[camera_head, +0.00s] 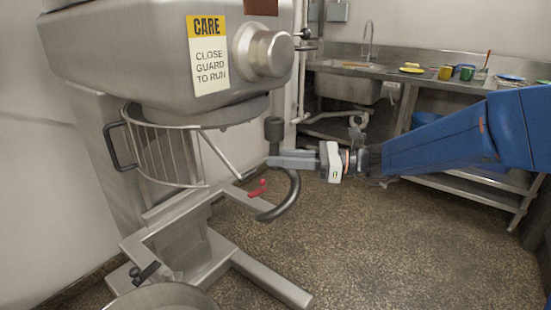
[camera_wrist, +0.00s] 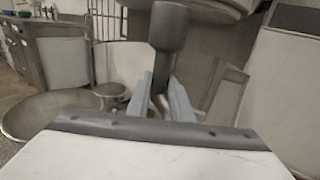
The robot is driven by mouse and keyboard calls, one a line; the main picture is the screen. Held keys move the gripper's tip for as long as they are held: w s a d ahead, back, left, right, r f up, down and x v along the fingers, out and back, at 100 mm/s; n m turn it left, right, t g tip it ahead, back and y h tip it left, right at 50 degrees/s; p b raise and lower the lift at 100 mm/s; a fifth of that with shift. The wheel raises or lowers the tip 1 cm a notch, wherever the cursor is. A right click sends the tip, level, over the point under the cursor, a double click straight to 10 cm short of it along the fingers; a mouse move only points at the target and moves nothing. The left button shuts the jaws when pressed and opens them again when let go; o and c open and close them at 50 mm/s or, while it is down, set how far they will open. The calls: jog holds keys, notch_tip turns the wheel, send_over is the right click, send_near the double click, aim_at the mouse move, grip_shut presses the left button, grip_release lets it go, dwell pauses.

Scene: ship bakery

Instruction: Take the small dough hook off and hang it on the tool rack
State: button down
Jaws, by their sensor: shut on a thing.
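The dough hook (camera_head: 291,193) is dark grey metal, with a thick round hub (camera_head: 273,129) on top and a curved lower end. My gripper (camera_head: 278,160) is shut on its shaft just under the hub, and the hook hangs roughly upright. In the head view it stands to the right of the mixer head (camera_head: 130,55) and its wire guard (camera_head: 165,155), and appears apart from them. In the wrist view the hub (camera_wrist: 168,28) rises above the two fingertips (camera_wrist: 162,95), and the lower hook is hidden. I cannot make out the tool rack in either view.
The mixer's grey frame (camera_head: 265,278) and red lever (camera_head: 258,188) are low near the hook. A large bowl (camera_wrist: 45,115) shows in the wrist view. A steel sink counter (camera_head: 400,73) with cups stands behind. The speckled floor at the front right is clear.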

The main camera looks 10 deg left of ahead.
jog(key=w+d, duration=0.2)
jog(key=d, duration=1.3)
jog(key=shift+d, duration=0.25)
dwell(1.9)
dwell(0.4)
jog(key=w+d+f+m+t, duration=0.1)
jog(key=w+d+f+t, duration=0.1)
jog(key=w+d+f, duration=0.35)
jog(key=w+d+f+m+t, duration=0.2)
jog(key=w+d+f, duration=0.1)
jog(key=w+f, duration=0.55)
jog(key=w+d+f+m+t, duration=0.1)
jog(key=w+d+f+t, duration=0.3)
jog(key=f, duration=0.6)
jog(key=w+d+f+m+t+h, duration=0.1)
jog(key=d+f, duration=0.4)
jog(key=f, duration=0.5)
jog(key=w+d+f+m+t+h, duration=0.1)
jog(key=d+f, duration=0.4)
jog(key=f, duration=0.5)
jog(key=w+d+f+m+t+h, duration=0.1)
jog(key=w+d+f+m+t, duration=0.1)
jog(key=d+f, duration=0.3)
notch_tip(320, 180, down, 5)
jog(key=shift+w+d+r+m+t, duration=0.1)
jog(key=shift+w+d+m+t, duration=0.25)
jog(key=shift+w+t, duration=0.3)
jog(key=shift+r, duration=0.1)
